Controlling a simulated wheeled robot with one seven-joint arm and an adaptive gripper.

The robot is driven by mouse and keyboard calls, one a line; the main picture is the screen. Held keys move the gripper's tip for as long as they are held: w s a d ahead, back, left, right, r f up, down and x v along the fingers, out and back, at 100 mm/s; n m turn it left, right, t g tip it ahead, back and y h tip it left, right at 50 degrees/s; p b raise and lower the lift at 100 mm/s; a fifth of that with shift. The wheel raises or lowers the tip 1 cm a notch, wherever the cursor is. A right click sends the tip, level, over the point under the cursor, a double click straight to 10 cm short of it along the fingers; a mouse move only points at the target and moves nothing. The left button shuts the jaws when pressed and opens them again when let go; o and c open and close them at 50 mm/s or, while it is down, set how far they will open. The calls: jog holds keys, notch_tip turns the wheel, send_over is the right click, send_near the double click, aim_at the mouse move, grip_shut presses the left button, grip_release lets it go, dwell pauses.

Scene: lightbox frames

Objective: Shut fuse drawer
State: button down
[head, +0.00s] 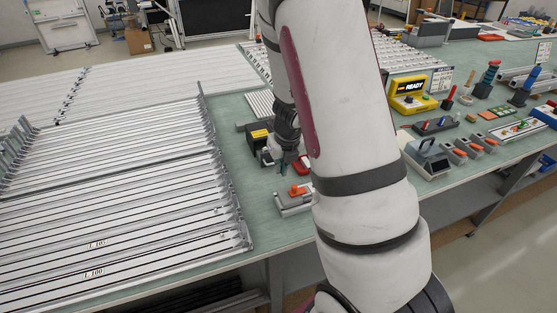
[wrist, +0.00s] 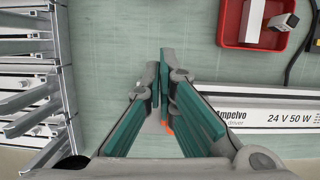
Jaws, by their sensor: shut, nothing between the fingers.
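My gripper (head: 284,166) points down over the green bench top in the head view, mostly behind my arm. In the wrist view the teal finger pads of my gripper (wrist: 159,72) come together at the tips, with nothing held. A pale unit with an orange part (head: 297,190) sits near the bench's front edge, just below my gripper in the head view. In the wrist view a bit of orange (wrist: 168,125) shows between and below the fingers. I cannot make out a fuse drawer for sure, nor whether one is open.
A white driver marked 24 V 50 W (wrist: 265,118) lies right of my gripper. A red tray (wrist: 232,38) is beyond it. Long metal light frames (head: 110,215) fill the left. A dark box with a yellow label (head: 257,140) stands behind. Some green bench (wrist: 110,70) is bare.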

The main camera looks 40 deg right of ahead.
aim_at(267, 153)
jog(key=f, duration=0.1)
jog(key=w+f, duration=0.2)
jog(key=shift+d+f+b, duration=0.25)
jog(key=shift+f+b, duration=0.05)
jog(key=shift+w+d+f, duration=0.15)
jog(key=shift+w, duration=0.5)
jog(key=shift+w+d+f, duration=0.15)
jog(key=shift+w, duration=0.5)
jog(key=w, duration=0.2)
jog(key=w+d+b, duration=0.1)
jog(key=w, duration=0.3)
jog(key=shift+d+f, duration=0.15)
jog(key=shift+d, duration=0.15)
jog(key=shift+w+d+b, duration=0.15)
jog(key=shift+w+b, duration=0.15)
jog(key=shift+w, duration=0.05)
jog(key=shift+s, duration=0.1)
